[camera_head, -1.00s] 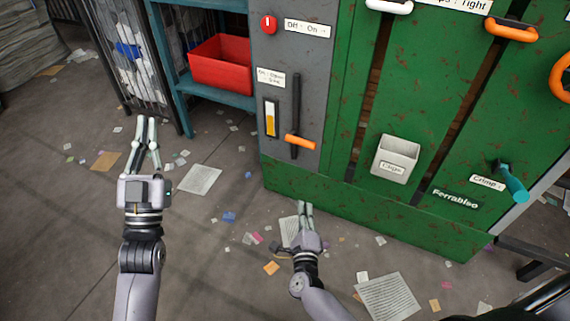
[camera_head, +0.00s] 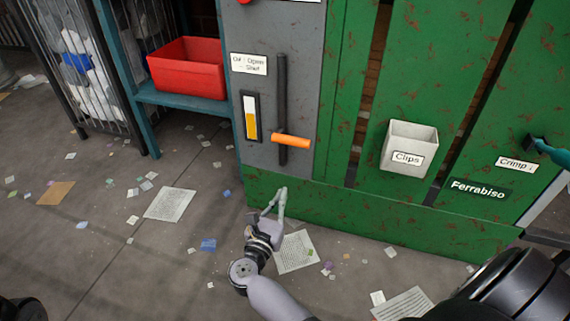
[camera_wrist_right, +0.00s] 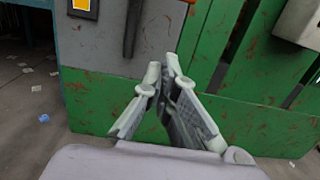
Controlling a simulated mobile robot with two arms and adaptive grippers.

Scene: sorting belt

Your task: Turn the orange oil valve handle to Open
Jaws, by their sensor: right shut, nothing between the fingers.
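The orange oil valve handle (camera_head: 291,141) sticks out to the right from a dark vertical bar (camera_head: 281,95) on the grey panel, near the bar's lower end. A white label (camera_head: 249,64) with "Oil", "Open" and "Shut" sits at the upper left of the bar. My right gripper (camera_head: 277,192) is below the handle and apart from it, in front of the green base. It is shut and empty. In the right wrist view my fingertips (camera_wrist_right: 162,68) meet before the green panel; the lower end of the bar (camera_wrist_right: 132,38) shows there, but the orange handle does not. My left gripper is out of view.
A gauge with yellow fill (camera_head: 250,117) is left of the bar. A grey clips bin (camera_head: 408,150) and a teal crimp handle (camera_head: 548,150) are to the right. A red bin (camera_head: 187,68) stands on a teal shelf. Papers litter the floor.

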